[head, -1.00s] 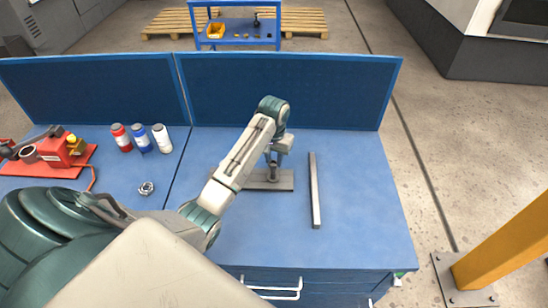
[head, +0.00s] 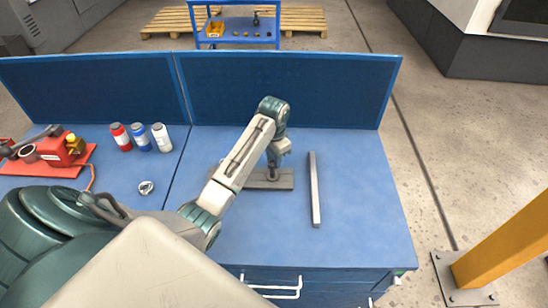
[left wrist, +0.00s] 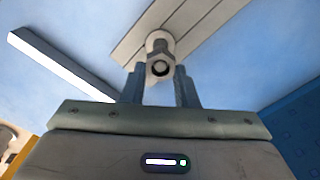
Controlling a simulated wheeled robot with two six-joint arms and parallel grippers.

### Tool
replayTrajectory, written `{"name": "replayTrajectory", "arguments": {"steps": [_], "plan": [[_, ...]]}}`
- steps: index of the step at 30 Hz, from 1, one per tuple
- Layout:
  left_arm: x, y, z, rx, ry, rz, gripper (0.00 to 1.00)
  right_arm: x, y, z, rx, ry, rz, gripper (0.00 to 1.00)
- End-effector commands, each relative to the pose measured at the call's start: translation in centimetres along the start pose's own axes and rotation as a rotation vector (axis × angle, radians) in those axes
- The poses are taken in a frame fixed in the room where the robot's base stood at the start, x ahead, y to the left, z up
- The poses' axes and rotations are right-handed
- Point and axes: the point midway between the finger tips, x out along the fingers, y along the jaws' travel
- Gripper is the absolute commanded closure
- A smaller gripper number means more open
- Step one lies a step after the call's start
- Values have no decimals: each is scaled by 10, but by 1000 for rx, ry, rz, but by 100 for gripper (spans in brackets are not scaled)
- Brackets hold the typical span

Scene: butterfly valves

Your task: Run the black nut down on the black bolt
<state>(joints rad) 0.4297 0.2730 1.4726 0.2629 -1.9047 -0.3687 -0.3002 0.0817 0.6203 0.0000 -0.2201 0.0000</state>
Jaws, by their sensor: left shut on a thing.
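My left gripper (head: 273,163) points down over the grey base plate (head: 283,182), its fingers partly hidden behind my wrist in the head view. In the left wrist view, the two fingers of my left gripper (left wrist: 160,85) stand on either side of a hex nut (left wrist: 160,68) and are shut on it. My right gripper is out of view.
A long grey bar (head: 314,190) lies right of the plate. A small metal ring-like part (head: 146,188) lies on the left. Red, blue and white bottles (head: 141,137) and a red fixture (head: 55,155) stand at the left back. Blue panels (head: 290,90) close the bench's rear.

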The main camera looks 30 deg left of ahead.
Motion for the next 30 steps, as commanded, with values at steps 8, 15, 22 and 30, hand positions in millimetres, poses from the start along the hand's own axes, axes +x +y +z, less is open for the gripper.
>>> {"name": "replayTrajectory", "arguments": {"steps": [8, 15, 22, 30], "plan": [[0, 2, 2, 369, -3, 0, 97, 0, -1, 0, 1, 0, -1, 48], [0, 3, 3, 691, -4, 0, 97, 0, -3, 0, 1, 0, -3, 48], [0, 4, 4, 998, -4, 0, 97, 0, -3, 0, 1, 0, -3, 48], [-1, 6, 5, 1360, -4, -1, 97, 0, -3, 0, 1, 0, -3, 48]]}}
